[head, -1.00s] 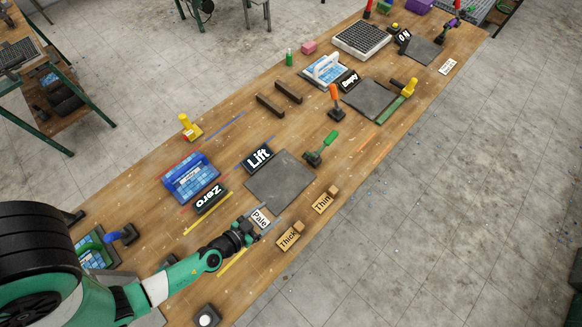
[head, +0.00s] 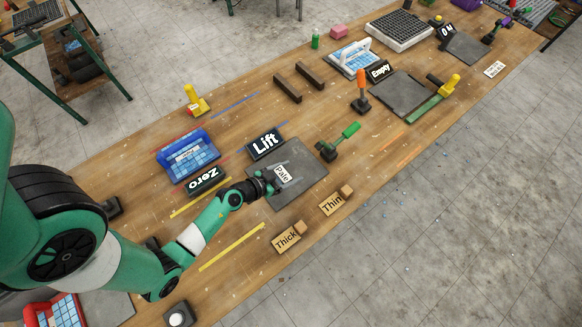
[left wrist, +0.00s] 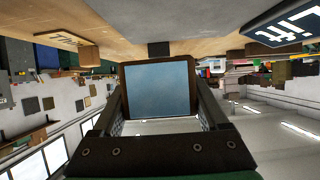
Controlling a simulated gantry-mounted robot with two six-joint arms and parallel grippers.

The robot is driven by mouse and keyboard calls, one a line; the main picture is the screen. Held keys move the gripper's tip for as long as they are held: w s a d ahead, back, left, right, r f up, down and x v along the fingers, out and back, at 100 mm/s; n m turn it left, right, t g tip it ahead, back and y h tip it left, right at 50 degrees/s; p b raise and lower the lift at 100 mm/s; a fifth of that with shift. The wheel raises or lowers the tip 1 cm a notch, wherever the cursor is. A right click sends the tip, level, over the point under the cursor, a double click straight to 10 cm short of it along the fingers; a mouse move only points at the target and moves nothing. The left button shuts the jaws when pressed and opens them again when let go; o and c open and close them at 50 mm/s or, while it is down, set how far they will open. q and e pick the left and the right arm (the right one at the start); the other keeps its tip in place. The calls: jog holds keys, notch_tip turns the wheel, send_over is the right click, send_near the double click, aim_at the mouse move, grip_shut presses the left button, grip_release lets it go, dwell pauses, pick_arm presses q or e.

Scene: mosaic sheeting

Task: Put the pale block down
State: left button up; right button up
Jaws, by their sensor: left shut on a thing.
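The pale block, with a white face reading "Pale" (head: 283,174), is at the tip of my left gripper (head: 270,180) in the head view. My left gripper is shut on it, over the dark grey square mat (head: 306,190) beside the "Lift" sign (head: 265,143). Whether the block touches the mat cannot be told. In the left wrist view, a bluish-grey square face with a brown rim (left wrist: 157,90) sits between the two fingers. My right gripper is not in view.
The "Thick" block (head: 287,238) and "Thin" block (head: 332,203) stand near the bench's front edge. A green-handled tool (head: 338,142) stands at the mat's far right.

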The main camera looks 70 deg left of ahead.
aim_at(291, 174)
pick_arm(q)
jog(key=shift+w+a+f, duration=0.3)
jog(key=shift+a+f, duration=0.1)
jog(key=shift+f, duration=0.35)
jog(key=shift+w+a, duration=0.1)
jog(key=shift+w, duration=0.05)
jog(key=f+b, duration=0.2)
jog(key=b, duration=0.1)
jog(key=f+b, duration=0.1)
jog(key=shift+w+a+f, duration=0.3)
jog(key=shift+f, duration=0.1)
jog(key=shift+f+b, duration=0.25)
jog(key=shift+b, duration=0.2)
jog(key=shift+r, duration=0.2)
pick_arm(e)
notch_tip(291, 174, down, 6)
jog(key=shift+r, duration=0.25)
pick_arm(q)
jog(key=shift+f, duration=0.1)
jog(key=o, duration=1.3)
jog(key=shift+c, duration=0.2)
